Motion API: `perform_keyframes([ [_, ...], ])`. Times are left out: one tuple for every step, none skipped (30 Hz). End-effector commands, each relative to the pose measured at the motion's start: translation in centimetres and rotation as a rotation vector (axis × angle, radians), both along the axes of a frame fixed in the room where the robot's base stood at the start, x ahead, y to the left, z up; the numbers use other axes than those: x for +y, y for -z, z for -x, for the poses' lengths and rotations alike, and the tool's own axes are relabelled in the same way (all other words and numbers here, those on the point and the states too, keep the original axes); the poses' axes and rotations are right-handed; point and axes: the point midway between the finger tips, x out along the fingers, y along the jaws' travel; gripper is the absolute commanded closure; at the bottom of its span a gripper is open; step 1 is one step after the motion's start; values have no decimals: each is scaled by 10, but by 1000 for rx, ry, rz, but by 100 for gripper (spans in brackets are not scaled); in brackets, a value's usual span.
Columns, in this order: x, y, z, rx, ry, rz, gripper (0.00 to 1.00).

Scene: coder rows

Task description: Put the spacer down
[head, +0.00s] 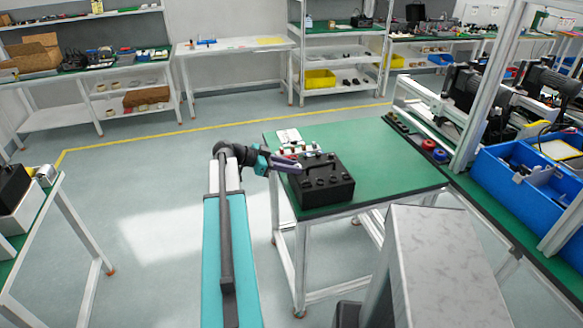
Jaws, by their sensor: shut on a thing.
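My gripper (292,165) is at the left edge of the green-topped table (395,160), just above and beside a black box with several knobs (325,182). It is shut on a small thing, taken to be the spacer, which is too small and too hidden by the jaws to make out. I cannot tell how far it is above the table or the box.
Several small parts and a white card (289,136) lie behind the box. The table's middle and right are bare. Red and blue round pieces (428,145) and blue bins (520,195) are on the bench at right. Open floor lies left.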

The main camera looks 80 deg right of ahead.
Motion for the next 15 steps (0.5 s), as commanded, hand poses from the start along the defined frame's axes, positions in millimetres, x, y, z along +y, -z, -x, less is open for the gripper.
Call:
perform_keyframes([
  [0,2,0,0,0,0,99],
  [0,2,0,0,0,0,99],
  [0,2,0,0,0,0,99],
  [0,3,0,0,0,0,99],
  [0,3,0,0,0,0,99],
  [0,4,0,0,0,0,99],
  [0,4,0,0,0,0,99],
  [0,4,0,0,0,0,99],
  [0,5,0,0,0,0,99],
  [0,5,0,0,0,0,99],
  [0,5,0,0,0,0,99],
  [0,4,0,0,0,0,99],
  [0,4,0,0,0,0,99],
  [0,4,0,0,0,0,75],
  [0,4,0,0,0,0,68],
])
